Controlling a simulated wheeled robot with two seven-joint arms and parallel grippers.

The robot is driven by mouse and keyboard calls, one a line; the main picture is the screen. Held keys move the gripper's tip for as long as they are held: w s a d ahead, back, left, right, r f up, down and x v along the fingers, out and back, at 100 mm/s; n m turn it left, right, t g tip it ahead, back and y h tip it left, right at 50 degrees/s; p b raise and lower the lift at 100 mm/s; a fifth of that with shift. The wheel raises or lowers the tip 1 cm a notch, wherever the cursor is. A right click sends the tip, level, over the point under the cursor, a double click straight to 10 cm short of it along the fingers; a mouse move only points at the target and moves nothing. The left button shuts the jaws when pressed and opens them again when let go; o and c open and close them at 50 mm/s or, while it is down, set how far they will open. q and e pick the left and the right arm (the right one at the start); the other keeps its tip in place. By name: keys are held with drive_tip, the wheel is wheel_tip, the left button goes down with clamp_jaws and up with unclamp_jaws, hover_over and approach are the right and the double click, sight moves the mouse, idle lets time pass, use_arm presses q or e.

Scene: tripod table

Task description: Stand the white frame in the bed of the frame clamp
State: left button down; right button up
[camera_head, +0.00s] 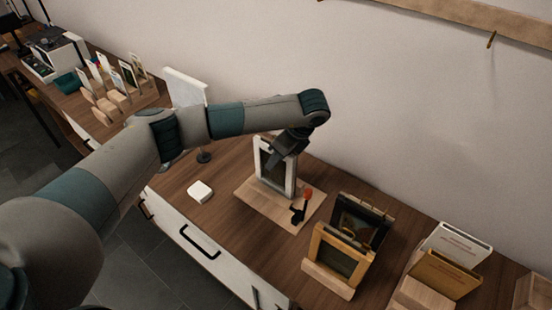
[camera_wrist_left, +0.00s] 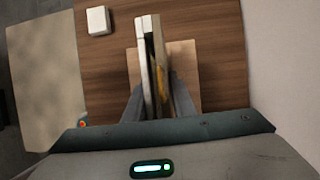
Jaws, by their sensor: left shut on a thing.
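The white frame (camera_head: 260,157) stands upright above the wooden board of the frame clamp (camera_head: 250,199). My left gripper (camera_head: 281,153) is shut on the white frame from above and behind its upper right part. In the left wrist view the frame (camera_wrist_left: 142,50) shows edge-on between the two fingers (camera_wrist_left: 156,103), with the pale board (camera_wrist_left: 185,58) beneath. The clamp's black lever with an orange-red tip (camera_head: 308,192) stands at the board's front right. The frame's lower edge is close to the board; I cannot tell whether it touches the bed. My right gripper is not in view.
A small white block (camera_head: 200,191) lies left of the board. A gold frame (camera_head: 338,255) and a dark frame (camera_head: 361,220) stand to the right, with book-like items (camera_head: 450,262) beyond. A wooden rack of cards (camera_head: 112,95) is at the back left. The wall is close behind.

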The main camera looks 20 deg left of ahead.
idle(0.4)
use_arm(q)
drive_tip(key=c, duration=1.4)
unclamp_jaws()
wheel_tip(320, 180, up, 9)
drive_tip(key=p, duration=0.3)
drive_tip(key=shift+p, duration=0.4)
